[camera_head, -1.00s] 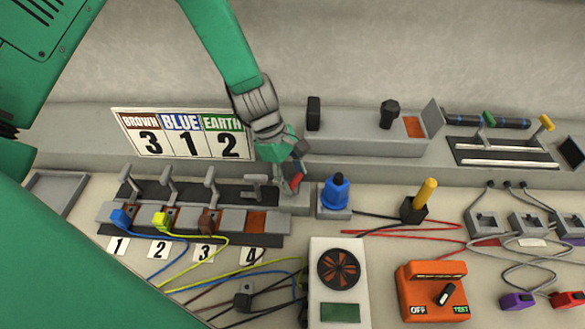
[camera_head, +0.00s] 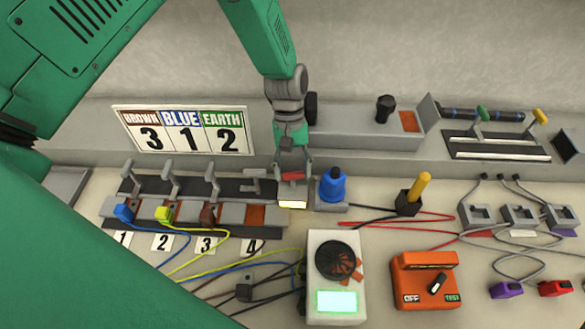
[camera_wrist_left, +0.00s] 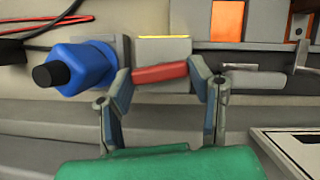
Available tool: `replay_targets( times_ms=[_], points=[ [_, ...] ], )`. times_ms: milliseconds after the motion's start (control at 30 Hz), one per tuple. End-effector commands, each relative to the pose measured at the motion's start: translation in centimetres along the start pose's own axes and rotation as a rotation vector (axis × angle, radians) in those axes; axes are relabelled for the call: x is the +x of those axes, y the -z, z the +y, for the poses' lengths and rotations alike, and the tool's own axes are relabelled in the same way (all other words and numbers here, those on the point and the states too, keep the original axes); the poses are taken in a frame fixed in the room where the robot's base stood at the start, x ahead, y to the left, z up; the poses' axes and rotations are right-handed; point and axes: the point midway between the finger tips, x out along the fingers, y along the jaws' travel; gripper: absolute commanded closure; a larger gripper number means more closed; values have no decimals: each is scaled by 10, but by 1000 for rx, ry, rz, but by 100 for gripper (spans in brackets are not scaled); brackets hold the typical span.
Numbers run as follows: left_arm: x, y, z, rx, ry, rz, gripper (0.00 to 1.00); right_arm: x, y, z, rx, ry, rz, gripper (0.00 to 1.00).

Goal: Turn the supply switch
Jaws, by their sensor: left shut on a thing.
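The supply switch (camera_head: 292,174) has a red handle and sits at the back of the bench, between the row of lever switches and the blue plug. My left gripper (camera_head: 293,165) comes down from above and is shut on the red handle. In the left wrist view the red handle (camera_wrist_left: 160,73) lies crosswise between the two fingers (camera_wrist_left: 165,80). A pale yellow lit panel (camera_head: 292,204) is just in front of the switch. My right gripper is not in view.
The blue plug (camera_head: 331,187) stands close to the right of my left gripper. A grey lever (camera_head: 254,181) is close to its left. A white fan box (camera_head: 350,250) with a lit screen and an orange tester (camera_head: 425,278) stand in front.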

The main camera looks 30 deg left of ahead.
Motion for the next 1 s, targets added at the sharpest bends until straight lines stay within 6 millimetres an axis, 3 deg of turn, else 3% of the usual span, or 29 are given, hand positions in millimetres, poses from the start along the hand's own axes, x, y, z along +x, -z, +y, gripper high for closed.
replay_targets(
  times_ms=[400,967,1000],
  points=[
    [0,0,2,172,69,2,81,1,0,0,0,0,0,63],
    [0,-1,2,195,79,1,81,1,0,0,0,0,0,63],
    [0,-1,2,195,79,1,38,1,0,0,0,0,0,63]
  ],
)
